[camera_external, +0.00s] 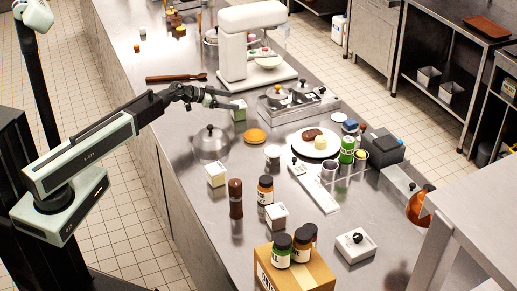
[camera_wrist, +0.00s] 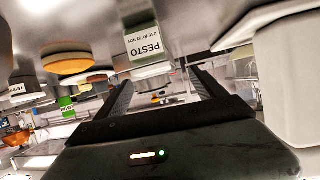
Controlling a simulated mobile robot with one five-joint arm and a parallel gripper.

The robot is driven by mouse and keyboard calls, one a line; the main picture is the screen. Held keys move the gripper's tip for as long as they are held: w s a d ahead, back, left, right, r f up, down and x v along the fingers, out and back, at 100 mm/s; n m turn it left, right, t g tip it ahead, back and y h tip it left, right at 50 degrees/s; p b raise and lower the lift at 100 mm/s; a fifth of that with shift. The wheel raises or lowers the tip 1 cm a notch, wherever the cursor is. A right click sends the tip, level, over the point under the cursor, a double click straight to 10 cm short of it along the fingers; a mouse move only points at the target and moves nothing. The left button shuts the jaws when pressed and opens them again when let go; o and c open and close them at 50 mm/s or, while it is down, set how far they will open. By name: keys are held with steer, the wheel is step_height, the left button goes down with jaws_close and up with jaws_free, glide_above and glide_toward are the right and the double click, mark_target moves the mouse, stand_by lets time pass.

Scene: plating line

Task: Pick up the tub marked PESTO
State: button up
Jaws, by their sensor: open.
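The PESTO tub (camera_wrist: 146,44) is a small square tub with a pale label and green sides. In the wrist view, which is upside down, it is ahead of my open fingers, nearer the left one. In the external view the tub (camera_external: 239,113) stands on the steel counter at the end of my outstretched arm. My gripper (camera_external: 221,102) is open beside it, with the fingers reaching toward it. In the wrist view nothing is between the fingers of my gripper (camera_wrist: 162,80). Whether a finger touches the tub I cannot tell.
A white stand mixer (camera_external: 233,45) is behind the tub, and a steel unit with lidded pots (camera_external: 300,106) is to its right. A domed steel lid (camera_external: 210,143) and an orange round item (camera_external: 255,136) are in front. A dark wooden utensil (camera_external: 175,78) lies behind my gripper.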

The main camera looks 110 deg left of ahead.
mark_target(245, 110)
steer(key=f, duration=0.1)
steer(key=d+f+b, duration=0.1)
steer(key=f, duration=0.1)
steer(key=shift+w+d+b, duration=0.2)
steer(key=shift+b, duration=0.1)
steer(key=shift+s+n, duration=0.1)
steer(key=shift+n, duration=0.2)
steer(key=shift+b+x, duration=0.5)
steer(key=shift+x, duration=0.9)
steer(key=x, duration=0.1)
steer(key=b+x, duration=0.1)
steer(key=x, duration=0.1)
steer(key=b+x, duration=0.1)
steer(key=shift+a+f, duration=0.35)
steer(key=shift+f, duration=0.05)
steer(key=shift+w+a, duration=0.15)
steer(key=shift+w, duration=0.1)
steer(key=shift+r, duration=0.1)
steer(key=c, duration=1.6)
step_height(245, 110, up, 10)
steer(key=p, duration=1)
steer(key=shift+r, duration=0.15)
steer(key=shift+c, duration=0.2)
